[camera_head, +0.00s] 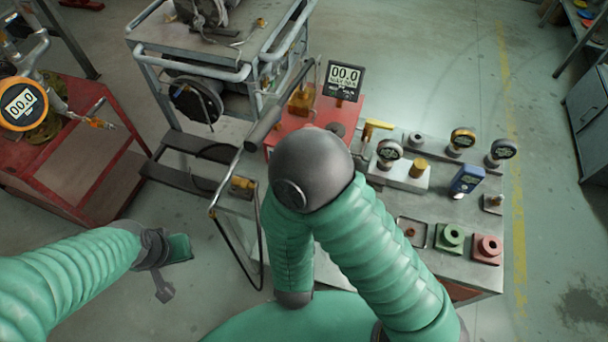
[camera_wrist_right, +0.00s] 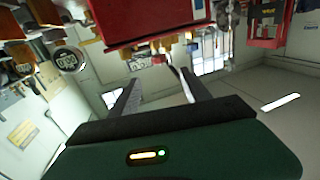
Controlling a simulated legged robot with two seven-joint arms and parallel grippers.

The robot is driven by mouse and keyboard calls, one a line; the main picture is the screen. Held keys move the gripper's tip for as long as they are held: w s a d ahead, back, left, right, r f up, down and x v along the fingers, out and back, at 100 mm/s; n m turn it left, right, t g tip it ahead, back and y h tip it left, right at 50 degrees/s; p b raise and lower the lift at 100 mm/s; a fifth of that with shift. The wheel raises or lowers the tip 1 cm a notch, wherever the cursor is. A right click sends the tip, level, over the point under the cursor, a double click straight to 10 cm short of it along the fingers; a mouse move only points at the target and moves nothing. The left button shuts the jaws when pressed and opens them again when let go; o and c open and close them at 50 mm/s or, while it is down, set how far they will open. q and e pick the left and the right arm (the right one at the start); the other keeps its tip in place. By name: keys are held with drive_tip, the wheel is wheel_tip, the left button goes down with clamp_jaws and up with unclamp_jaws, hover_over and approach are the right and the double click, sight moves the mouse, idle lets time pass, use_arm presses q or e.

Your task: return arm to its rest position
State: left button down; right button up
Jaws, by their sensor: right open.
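My right arm, in green sleeves, bends in front of the workbench (camera_head: 470,275) in the head view. Its dark round joint covers part of the bench, and its gripper is hidden there. In the right wrist view my right gripper (camera_wrist_right: 157,88) is open, with its two dark fingers apart and nothing between them. My left gripper (camera_head: 163,285) hangs over bare floor at the lower left of the head view, apart from any object. Its jaws are too small and dark to read.
The bench holds several gauges, a yellow-handled valve (camera_head: 376,127), a blue device (camera_head: 466,181), a green fitting (camera_head: 450,237) and a red fitting (camera_head: 486,248). A metal cart (camera_head: 190,50) stands behind. A red cart (camera_head: 75,195) stands at left.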

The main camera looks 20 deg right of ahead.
idle(0.3)
drive_tip(key=w+f+g+y+p, duration=0.3)
drive_tip(key=w+g+y, duration=0.2)
drive_tip(key=g, duration=0.1)
drive_tip(key=s+d+r+n+g+p, duration=0.1)
drive_tip(key=s+d+n+g, duration=0.1)
drive_tip(key=s+d+g, duration=0.2)
drive_tip(key=s+d+n+g+y, duration=0.1)
drive_tip(key=s+d+g, duration=0.3)
drive_tip(key=s, duration=0.5)
drive_tip(key=shift+s+d+r+n+p, duration=0.35)
drive_tip(key=shift+n+p, duration=0.05)
drive_tip(key=shift+n, duration=0.1)
